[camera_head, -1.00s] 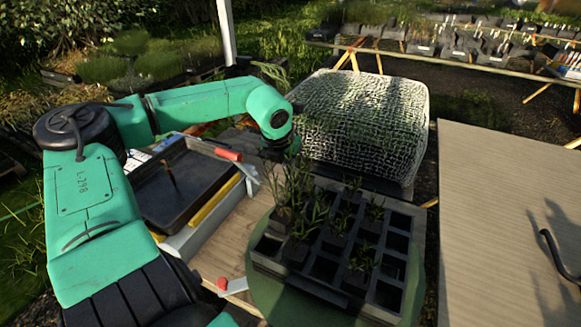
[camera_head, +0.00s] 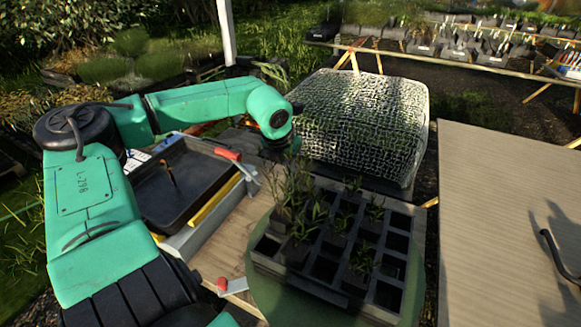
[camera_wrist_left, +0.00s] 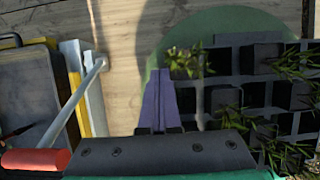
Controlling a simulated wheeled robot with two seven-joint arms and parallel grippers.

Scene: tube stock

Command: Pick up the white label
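I cannot make out the white label with certainty. A pale flat piece (camera_head: 236,285) with a red end lies on the wooden bench near the bottom of the head view, partly beside my left arm. White and blue pieces (camera_head: 138,158) show at the left edge of the dark tray. My left gripper (camera_wrist_left: 160,88) shows in the wrist view, its two narrow fingers together with nothing seen between them. They are over the bench and the edge of the green round mat, just left of the cell tray. In the head view the fingers are hidden. My right gripper is out of view.
A black cell tray (camera_head: 325,268) with seedlings stands on the green mat (camera_head: 262,290). A dark tray (camera_head: 190,195) and a red-handled tool (camera_head: 229,155) are at left. A mesh-covered block (camera_head: 365,120) stands behind. The right table (camera_head: 500,200) is mostly bare.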

